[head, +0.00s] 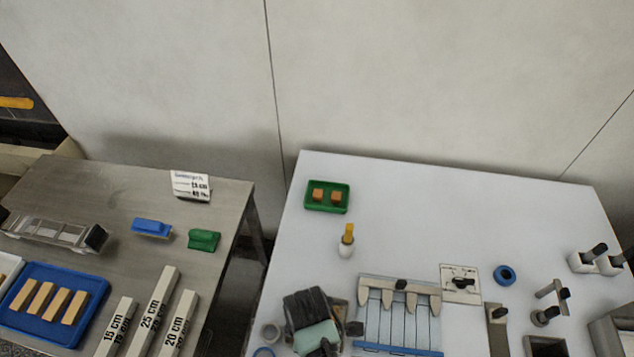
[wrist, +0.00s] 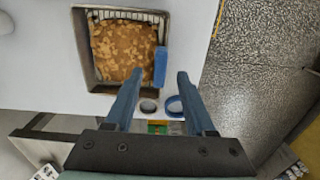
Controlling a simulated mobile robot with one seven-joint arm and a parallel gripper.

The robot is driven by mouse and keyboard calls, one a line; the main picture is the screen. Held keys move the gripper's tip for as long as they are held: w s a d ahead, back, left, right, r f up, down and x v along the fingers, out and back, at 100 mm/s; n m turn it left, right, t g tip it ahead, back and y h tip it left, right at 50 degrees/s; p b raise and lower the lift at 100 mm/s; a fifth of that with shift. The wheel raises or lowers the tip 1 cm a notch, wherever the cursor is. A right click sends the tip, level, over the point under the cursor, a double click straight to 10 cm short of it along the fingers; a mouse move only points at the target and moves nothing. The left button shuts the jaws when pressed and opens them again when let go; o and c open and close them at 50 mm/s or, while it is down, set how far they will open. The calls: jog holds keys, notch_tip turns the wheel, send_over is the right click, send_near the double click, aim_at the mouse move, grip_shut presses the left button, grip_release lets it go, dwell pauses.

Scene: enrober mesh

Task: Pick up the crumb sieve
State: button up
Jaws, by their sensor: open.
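What looks like the crumb sieve (wrist: 83,48) is at the top of the wrist view. It is a square, dark-rimmed metal frame holding tan-brown crumbs (wrist: 120,45), with wire bars along its edge. A blue block-shaped grip (wrist: 160,66) is on its right side. My gripper (wrist: 158,76) is open, and its two blue fingers point toward the sieve. The blue grip shows between the fingertips, with space on both sides; I cannot tell the height gap. In the head view my wrist is at the bottom centre, and I cannot make out the sieve there.
A grey ring (wrist: 148,106) and a blue ring (wrist: 174,105) show between my fingers. The white table also bears a green tray (head: 327,208), a yellow-handled brush (head: 347,240) and a rack (head: 400,320). A steel table (head: 215,190) with several bars stands left, across a gap.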

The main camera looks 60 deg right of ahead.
jog(key=shift+f, duration=1.15)
jog(key=shift+c, duration=0.3)
grip_shut()
